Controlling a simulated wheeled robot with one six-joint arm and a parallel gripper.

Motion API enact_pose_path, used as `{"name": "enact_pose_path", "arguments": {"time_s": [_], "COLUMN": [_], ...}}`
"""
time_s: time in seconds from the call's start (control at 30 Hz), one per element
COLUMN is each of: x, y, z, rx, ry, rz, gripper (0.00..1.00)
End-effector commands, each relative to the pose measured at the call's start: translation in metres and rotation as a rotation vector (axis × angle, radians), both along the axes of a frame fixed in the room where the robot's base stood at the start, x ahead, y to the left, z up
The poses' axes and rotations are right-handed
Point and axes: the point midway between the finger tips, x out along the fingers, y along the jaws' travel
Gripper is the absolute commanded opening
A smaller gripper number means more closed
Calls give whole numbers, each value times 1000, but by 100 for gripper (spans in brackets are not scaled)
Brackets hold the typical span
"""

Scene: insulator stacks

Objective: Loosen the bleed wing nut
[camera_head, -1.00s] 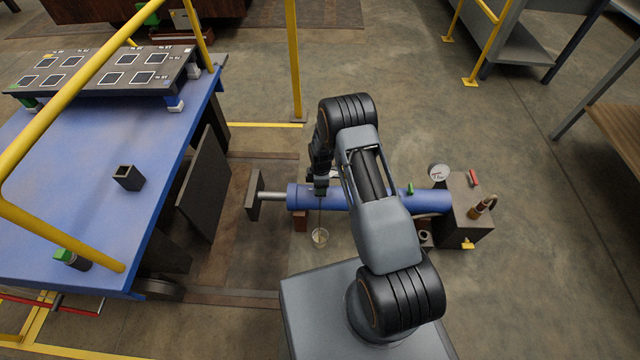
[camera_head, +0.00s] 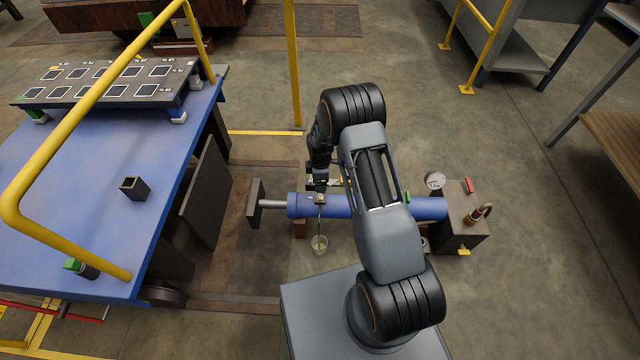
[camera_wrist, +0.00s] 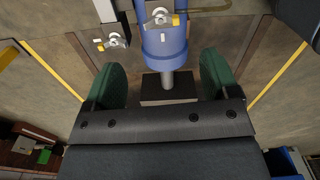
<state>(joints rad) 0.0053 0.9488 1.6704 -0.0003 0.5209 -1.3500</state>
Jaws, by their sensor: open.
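The blue cylinder (camera_head: 428,208) lies across the floor, with a rod at its left end. A small metal fitting with a yellow tab (camera_head: 319,199) sits on top near that end; a thin tube runs from it to a clear cup (camera_head: 319,244). In the wrist view this fitting (camera_wrist: 161,17) looks like the wing nut, beyond the fingertips. A similar yellow-tabbed metal piece (camera_wrist: 113,41) lies left of the cylinder there. My gripper (camera_head: 319,183) is just behind the fitting in the head view. Its green fingers (camera_wrist: 162,78) are apart, with nothing held between them.
A block (camera_head: 463,218) with a gauge (camera_head: 434,181) and a brass fitting (camera_head: 476,216) is at the cylinder's right end. A blue table (camera_head: 75,190) with a yellow rail (camera_head: 60,235) stands left. A dark plate (camera_head: 256,203) faces the rod. Floor behind the cylinder is open.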

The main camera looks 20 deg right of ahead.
Motion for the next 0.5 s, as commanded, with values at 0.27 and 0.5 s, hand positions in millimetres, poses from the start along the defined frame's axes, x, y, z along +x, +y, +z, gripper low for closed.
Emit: {"name": "enact_pose_path", "arguments": {"time_s": [0.27, 0.5], "x": [0, 0], "y": [0, 0], "z": [39, 47], "rx": [0, 0], "ry": [-1, 0], "rz": [0, 0], "gripper": [81, 81]}}
